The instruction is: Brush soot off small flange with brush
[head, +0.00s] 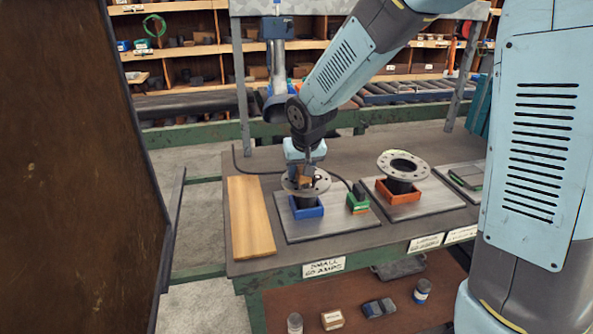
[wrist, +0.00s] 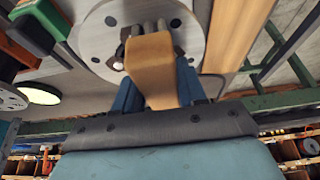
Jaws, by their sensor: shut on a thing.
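The small flange (head: 291,187) is a grey disc with bolt holes on a dark pipe in a blue square holder (head: 308,212). Its disc also fills the top of the wrist view (wrist: 95,38). My gripper (head: 305,164) is over the flange, shut on a tan brush (wrist: 152,68). The brush's far end is at the flange's face; I cannot tell whether it touches. The gripper and brush hide part of the disc. Dark spots show on it, but I cannot tell soot from holes.
A larger flange (head: 402,165) stands in an orange holder (head: 399,195) to the right. A green box (head: 358,208) with a dark item is between them. A bare wooden board (head: 250,218) lies on the left. A rusty brown panel (head: 75,170) stands at far left.

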